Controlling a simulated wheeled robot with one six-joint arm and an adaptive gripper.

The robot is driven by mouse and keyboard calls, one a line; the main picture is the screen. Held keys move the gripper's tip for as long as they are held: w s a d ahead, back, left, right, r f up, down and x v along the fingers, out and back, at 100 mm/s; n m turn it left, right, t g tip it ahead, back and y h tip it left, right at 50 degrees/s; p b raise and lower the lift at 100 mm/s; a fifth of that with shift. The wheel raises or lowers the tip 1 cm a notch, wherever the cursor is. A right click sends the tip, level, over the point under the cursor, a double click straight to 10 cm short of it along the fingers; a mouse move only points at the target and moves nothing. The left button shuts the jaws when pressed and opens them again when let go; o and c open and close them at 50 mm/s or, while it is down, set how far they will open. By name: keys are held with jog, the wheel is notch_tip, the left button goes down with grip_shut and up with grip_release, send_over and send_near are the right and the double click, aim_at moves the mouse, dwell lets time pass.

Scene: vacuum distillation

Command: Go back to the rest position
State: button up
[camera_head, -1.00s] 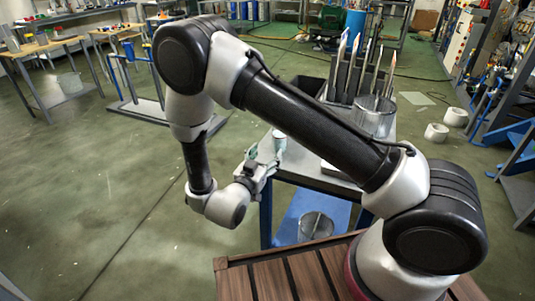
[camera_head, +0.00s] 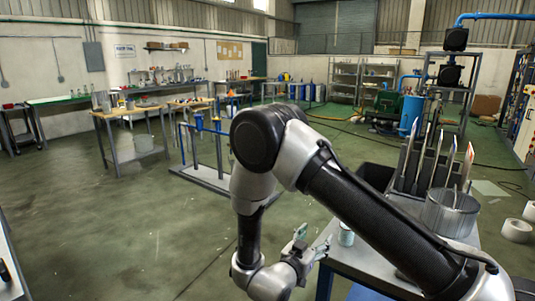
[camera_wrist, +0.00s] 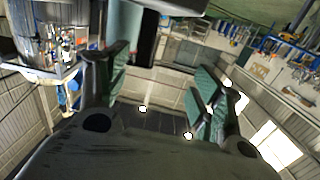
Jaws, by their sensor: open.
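My gripper (camera_head: 310,243) is at the lower middle of the head view, beside the left edge of a grey-topped table (camera_head: 352,262). Its fingers are spread, with nothing seen between them. In the wrist view both greenish finger pads show, with an open gap between them (camera_wrist: 163,88). My arm is bent at a raised elbow and hangs down to the gripper. A small pale can (camera_head: 346,234) stands on the table just right of the gripper, apart from it.
The table also bears a clear cylindrical vessel (camera_head: 450,212) and a rack with upright pointed pieces (camera_head: 425,170). A blue-piped stand (camera_head: 205,160) is on the floor behind my arm. Wooden workbenches (camera_head: 130,112) stand at the left. The green floor (camera_head: 110,230) between is open.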

jog(key=w+r+g+y, duration=0.2)
jog(key=w+r+y, duration=0.6)
jog(key=w+r, duration=0.2)
jog(key=s+d+r+n+g+y, duration=0.1)
jog(key=s+r+n+y, duration=0.1)
jog(key=r, duration=0.3)
jog(key=s+d+r+n+g+y, duration=0.1)
jog(key=s+d+r+y, duration=0.1)
jog(key=r, duration=0.3)
jog(key=s+d+r+n+g, duration=0.1)
jog(key=s+d+r+g, duration=0.1)
jog(key=s+d, duration=0.4)
jog(key=s+d+r+n+g+h, duration=0.1)
jog(key=s+d, duration=0.5)
jog(key=s, duration=0.8)
jog(key=s+d+r+n+g+h, duration=0.1)
jog(key=s+d+r+n+g, duration=0.1)
jog(key=s+d, duration=0.5)
jog(key=s+r+g, duration=0.1)
jog(key=s+r, duration=0.1)
jog(key=s, duration=0.2)
jog(key=shift+r, duration=0.25)
jog(key=shift+a, duration=0.1)
